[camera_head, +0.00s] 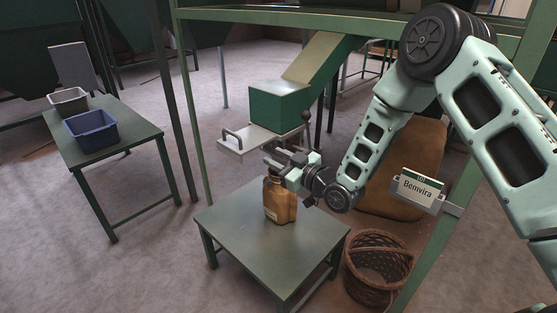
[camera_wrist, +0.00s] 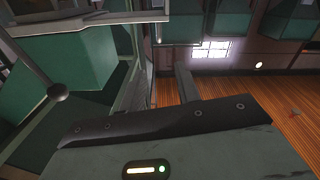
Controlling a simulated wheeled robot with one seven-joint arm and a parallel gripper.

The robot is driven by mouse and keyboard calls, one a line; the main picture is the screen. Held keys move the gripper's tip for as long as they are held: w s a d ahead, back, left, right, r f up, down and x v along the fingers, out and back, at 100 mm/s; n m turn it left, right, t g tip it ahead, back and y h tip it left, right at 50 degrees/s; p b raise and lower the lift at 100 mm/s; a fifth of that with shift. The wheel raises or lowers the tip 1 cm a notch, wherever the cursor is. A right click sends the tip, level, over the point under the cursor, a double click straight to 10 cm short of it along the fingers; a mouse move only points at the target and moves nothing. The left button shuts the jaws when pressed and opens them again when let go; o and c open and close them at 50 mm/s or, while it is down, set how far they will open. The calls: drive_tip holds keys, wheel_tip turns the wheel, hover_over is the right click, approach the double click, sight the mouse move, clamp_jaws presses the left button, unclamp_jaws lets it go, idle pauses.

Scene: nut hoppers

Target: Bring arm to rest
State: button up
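My gripper (camera_head: 272,156) is at the end of my pale green arm in the head view. It is above the low green table, close over the top of a brown container with a pale label (camera_head: 280,202), which stands upright there. The fingers are small and partly overlap in the picture, so I cannot tell whether they are apart, and I see nothing held.
A green hopper chute (camera_head: 280,104) with a metal slide and handle (camera_head: 240,141) is just behind my gripper. A wicker basket (camera_head: 377,268) stands right of the low table (camera_head: 240,262). A blue bin (camera_head: 91,130) and a grey bin (camera_head: 68,101) sit on the left table (camera_head: 125,131). A "Bemvira" sign (camera_head: 417,189) is on the frame.

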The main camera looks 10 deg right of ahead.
drive_tip(key=s+a+r+g+h, duration=0.2)
drive_tip(key=s+g, duration=0.2)
drive_tip(key=s, duration=0.3)
drive_tip(key=s+a+r+g+h, duration=0.2)
drive_tip(key=s+a+g+h, duration=0.1)
drive_tip(key=s, duration=0.3)
drive_tip(key=s+d+r+g+h, duration=0.1)
drive_tip(key=s+d+g, duration=0.1)
drive_tip(key=s, duration=0.7)
drive_tip(key=s+d+r+m+g+h, duration=0.1)
drive_tip(key=s+d+g+h, duration=0.1)
drive_tip(key=s, duration=0.7)
drive_tip(key=s+d+r+m+g+h, duration=0.1)
drive_tip(key=s+d+r+g+h, duration=0.1)
drive_tip(key=s, duration=0.7)
drive_tip(key=shift+d+g, duration=0.7)
drive_tip(key=shift+d, duration=0.3)
